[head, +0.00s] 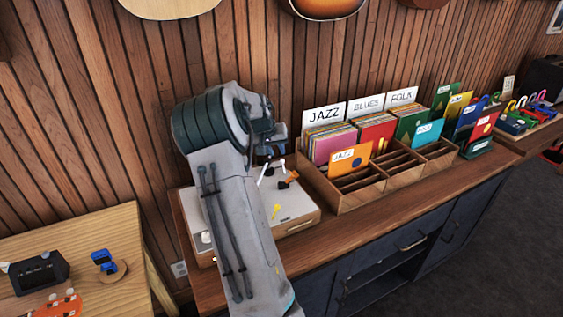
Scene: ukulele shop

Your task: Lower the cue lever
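A turntable (296,207) with a pale top and wooden sides sits on the counter, largely hidden behind my arm. On its top I see a small orange and black part (288,180), a small yellow part (276,211) and thin white pieces near my wrist. I cannot tell which of these is the cue lever. My gripper (272,149) is over the back of the turntable, mostly hidden by my wrist. Its fingers are too small and covered to read, and I cannot tell whether it touches anything.
A wooden divided record bin (345,200) with sleeves and JAZZ, BLUES and FOLK cards stands close right of the turntable. A light wooden table (110,225) with small items is at left. A slatted wall (90,110) with hanging instruments is behind.

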